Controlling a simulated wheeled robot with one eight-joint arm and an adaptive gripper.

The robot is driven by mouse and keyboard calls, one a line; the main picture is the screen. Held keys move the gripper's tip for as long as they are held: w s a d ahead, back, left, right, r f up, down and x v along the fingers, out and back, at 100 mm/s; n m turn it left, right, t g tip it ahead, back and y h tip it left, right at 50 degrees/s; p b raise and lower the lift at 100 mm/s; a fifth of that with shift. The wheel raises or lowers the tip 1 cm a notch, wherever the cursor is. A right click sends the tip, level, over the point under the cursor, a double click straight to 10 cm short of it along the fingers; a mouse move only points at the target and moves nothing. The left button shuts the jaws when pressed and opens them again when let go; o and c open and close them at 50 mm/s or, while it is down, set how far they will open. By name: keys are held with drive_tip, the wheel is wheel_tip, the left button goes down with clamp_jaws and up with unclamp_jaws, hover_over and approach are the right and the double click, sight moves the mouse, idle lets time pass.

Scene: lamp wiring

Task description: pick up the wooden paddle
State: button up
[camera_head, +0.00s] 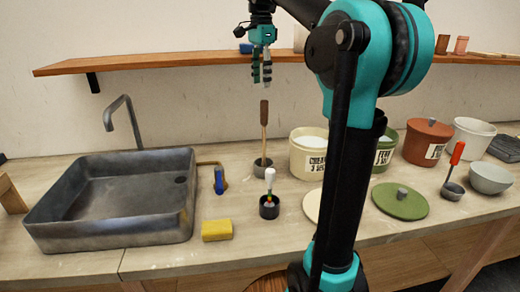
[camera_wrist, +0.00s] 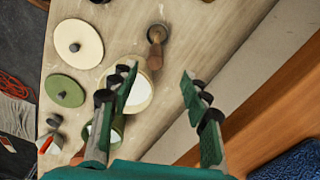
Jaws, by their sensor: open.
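The wooden paddle (camera_head: 264,130) stands upright in a small grey cup (camera_head: 261,168) on the counter, right of the sink. It has a dark brown top and a lighter shaft. My gripper (camera_head: 261,75) is open and empty above the paddle, pointing down, with a gap between them. In the wrist view the paddle (camera_wrist: 155,57) shows from above, beyond the fingertips of my gripper (camera_wrist: 158,78) and roughly between them. Its cup (camera_wrist: 157,32) shows at the top.
A cream crock (camera_head: 307,155) stands close to the paddle's right. A black cup (camera_head: 269,208) with a white-handled tool is in front. The sink (camera_head: 115,200) lies left. A wooden shelf (camera_head: 180,60) runs along the wall behind my gripper. A yellow sponge (camera_head: 217,230) lies near the front edge.

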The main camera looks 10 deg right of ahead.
sight(262, 101)
wheel_tip(262, 101, down, 9)
drive_tip(key=shift+r, duration=0.2)
drive_tip(key=shift+s+d+f, duration=0.1)
drive_tip(key=shift+d+f, duration=0.05)
drive_tip(key=shift+f, duration=0.75)
drive_tip(key=shift+d+f, duration=0.2)
drive_tip(key=shift+f, duration=0.75)
drive_tip(key=shift+s+d+f, duration=0.1)
drive_tip(key=shift+d+f, duration=0.05)
drive_tip(key=shift+f, duration=0.75)
drive_tip(key=shift+c, duration=0.5)
clamp_jaws()
